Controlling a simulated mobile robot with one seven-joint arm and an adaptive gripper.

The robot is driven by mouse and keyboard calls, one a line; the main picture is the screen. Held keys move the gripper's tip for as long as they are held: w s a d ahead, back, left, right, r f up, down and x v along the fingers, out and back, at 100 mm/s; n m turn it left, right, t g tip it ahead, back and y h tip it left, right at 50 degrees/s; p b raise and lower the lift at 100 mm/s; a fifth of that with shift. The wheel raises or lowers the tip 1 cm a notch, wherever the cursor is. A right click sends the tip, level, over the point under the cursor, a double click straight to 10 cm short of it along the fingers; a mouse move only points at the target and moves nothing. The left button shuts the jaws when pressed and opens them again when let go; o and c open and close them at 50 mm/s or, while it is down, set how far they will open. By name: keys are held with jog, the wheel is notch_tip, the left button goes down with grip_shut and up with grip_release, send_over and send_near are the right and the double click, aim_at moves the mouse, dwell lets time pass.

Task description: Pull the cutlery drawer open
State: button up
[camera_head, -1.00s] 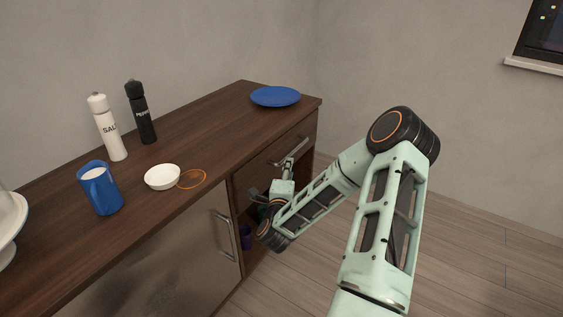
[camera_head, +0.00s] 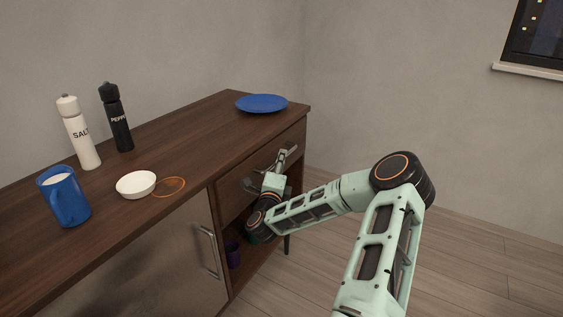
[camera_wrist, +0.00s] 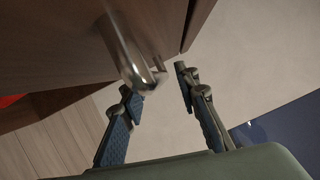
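The cutlery drawer (camera_head: 236,199) is the wooden front under the right end of the counter. It looks closed, though my arm covers part of it. Its metal bar handle (camera_head: 291,151) shows just beyond my gripper (camera_head: 281,160). In the wrist view, the handle (camera_wrist: 128,45) comes down from the top, with its near end close to the gap between my fingertips (camera_wrist: 157,83). The two fingers stand apart, so my gripper is open. I cannot tell whether either finger touches the handle.
A cabinet door with an upright handle (camera_head: 207,250) is left of the drawer. On the counter are a blue plate (camera_head: 262,103), white bowl (camera_head: 136,185), blue mug (camera_head: 64,196) and two shakers. Floor to the right is free.

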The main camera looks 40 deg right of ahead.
jog(key=shift+x, duration=0.9)
grip_shut()
